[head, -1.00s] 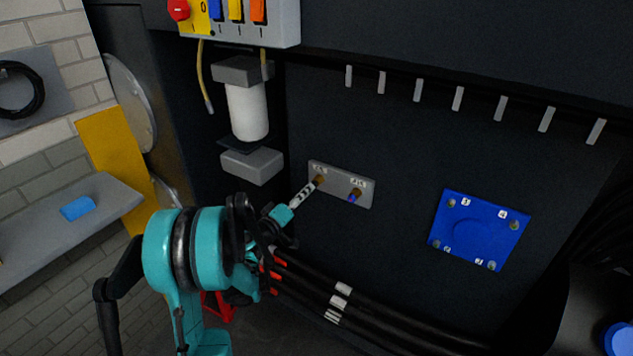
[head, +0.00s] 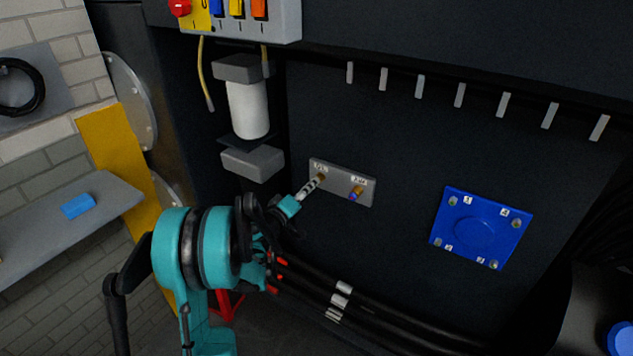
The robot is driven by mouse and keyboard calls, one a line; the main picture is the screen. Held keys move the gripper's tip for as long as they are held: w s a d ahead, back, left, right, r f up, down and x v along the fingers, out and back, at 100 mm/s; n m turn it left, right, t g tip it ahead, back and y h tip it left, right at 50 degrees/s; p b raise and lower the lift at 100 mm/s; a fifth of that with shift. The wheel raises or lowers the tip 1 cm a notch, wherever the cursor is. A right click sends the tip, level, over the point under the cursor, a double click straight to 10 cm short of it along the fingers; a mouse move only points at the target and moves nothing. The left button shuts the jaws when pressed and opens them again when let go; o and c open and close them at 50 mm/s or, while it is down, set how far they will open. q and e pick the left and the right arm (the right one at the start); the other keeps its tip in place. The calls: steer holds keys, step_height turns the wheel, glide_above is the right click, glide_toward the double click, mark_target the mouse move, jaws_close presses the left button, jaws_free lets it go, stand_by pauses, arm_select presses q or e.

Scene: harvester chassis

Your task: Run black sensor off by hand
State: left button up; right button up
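A grey bracket (head: 340,188) on the dark chassis wall has two labelled brass-coloured ports. A slim sensor (head: 309,189) with black and pale bands sticks out of its left port, slanting down to the left. The right port holds a short fitting (head: 356,194) with a blue-purple end. My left gripper (head: 290,206) is at the sensor's outer end, with a teal fingertip over or against it. The other finger is hidden, so I cannot tell whether it grips. My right gripper is out of view.
Black hoses (head: 345,303) with red and white bands run below the bracket. A white filter cylinder (head: 248,109) is above left, and a blue plate (head: 481,229) is to the right. A switch box (head: 284,27) hangs at the top. A grey shelf (head: 112,199) stands left.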

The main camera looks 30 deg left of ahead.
arm_select(q)
jaws_close()
steer(key=n+b, duration=0.1)
steer(key=n, duration=0.7)
steer(key=n+b, duration=0.1)
steer(key=n, duration=0.7)
steer(key=n+b, duration=0.2)
steer(key=n, duration=0.7)
steer(key=shift+s+f, duration=0.1)
steer(key=shift+s, duration=0.15)
steer(key=o, duration=0.7)
jaws_free()
steer(key=shift+c, duration=1.2)
